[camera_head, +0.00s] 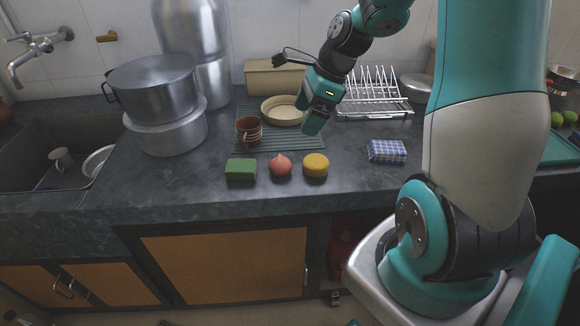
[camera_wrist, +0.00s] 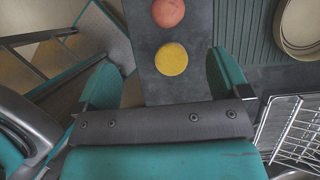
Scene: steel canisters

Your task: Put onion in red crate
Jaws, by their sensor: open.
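The onion (camera_head: 280,165) is reddish, with a small pointed top, and stands on the dark counter near its front edge. It sits between a green sponge (camera_head: 241,169) and a yellow round item (camera_head: 315,166). In the wrist view the onion (camera_wrist: 168,12) is at the top edge, beyond the yellow item (camera_wrist: 172,59). My gripper (camera_wrist: 163,80) is open and empty, above the counter and apart from both; in the head view it (camera_head: 314,122) hangs behind and above the yellow item. No red crate shows clearly; something red (camera_head: 342,243) is partly visible in the dark gap below the counter.
A brown mug (camera_head: 249,132) and a beige bowl (camera_head: 284,110) stand on a ridged drain mat behind the onion. Steel pots (camera_head: 165,130) are at left, a dish rack (camera_head: 372,98) behind right, and a checked cloth (camera_head: 387,151) at right. Counter left of the sponge is clear.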

